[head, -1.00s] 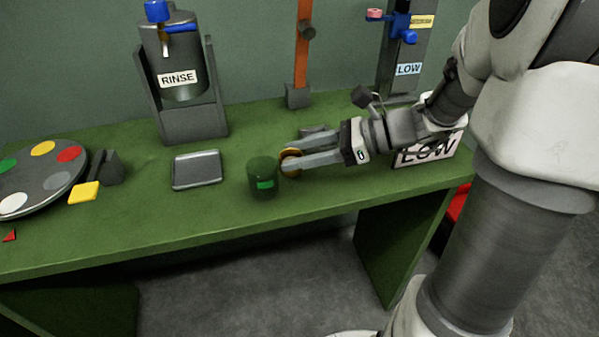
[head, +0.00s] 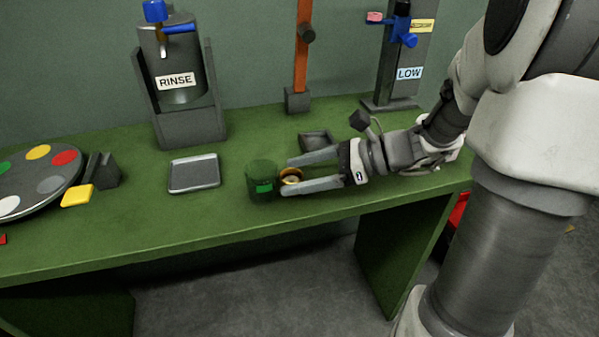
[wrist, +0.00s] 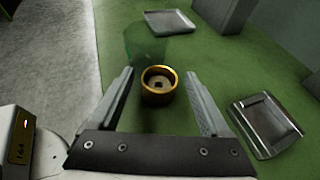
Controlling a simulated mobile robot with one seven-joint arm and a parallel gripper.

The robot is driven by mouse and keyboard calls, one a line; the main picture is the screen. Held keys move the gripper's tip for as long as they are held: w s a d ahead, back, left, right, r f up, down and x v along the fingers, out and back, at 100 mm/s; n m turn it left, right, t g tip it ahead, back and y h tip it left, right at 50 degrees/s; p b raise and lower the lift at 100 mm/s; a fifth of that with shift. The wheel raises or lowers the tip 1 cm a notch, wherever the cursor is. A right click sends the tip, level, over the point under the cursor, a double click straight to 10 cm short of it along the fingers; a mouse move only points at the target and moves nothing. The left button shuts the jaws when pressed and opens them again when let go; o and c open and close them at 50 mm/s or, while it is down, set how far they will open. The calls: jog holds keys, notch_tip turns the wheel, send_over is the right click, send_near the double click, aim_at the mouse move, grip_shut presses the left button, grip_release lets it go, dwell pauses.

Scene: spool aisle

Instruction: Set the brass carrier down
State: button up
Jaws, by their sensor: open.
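The brass carrier (wrist: 158,86) is a short gold ring-shaped cup with a dark inside. It stands upright on the green bench between my open fingers, with a gap on each side in the wrist view. In the head view the carrier (head: 290,176) shows between the fingertips, partly hidden by the near finger. My gripper (head: 284,178) is open and low over the bench; it also shows in the wrist view (wrist: 168,88). A green translucent cup (head: 262,181) with a bright green patch stands just left of the carrier.
A shallow grey tray (head: 194,173) lies left of the green cup, and another small tray (head: 316,141) lies behind my gripper. The RINSE stand (head: 190,128) is at the back. A disc with coloured spots (head: 35,178) is at far left. The bench's front edge is close.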

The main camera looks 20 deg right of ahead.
jog(key=shift+r, duration=0.2)
jog(key=p+v, duration=0.4)
jog(key=v, duration=0.6)
jog(key=shift+s+d+r, duration=0.15)
jog(key=shift+d, duration=0.2)
jog(key=shift+s+d+r+p, duration=0.15)
jog(key=shift+s+d+p, duration=0.15)
jog(key=shift+d, duration=0.25)
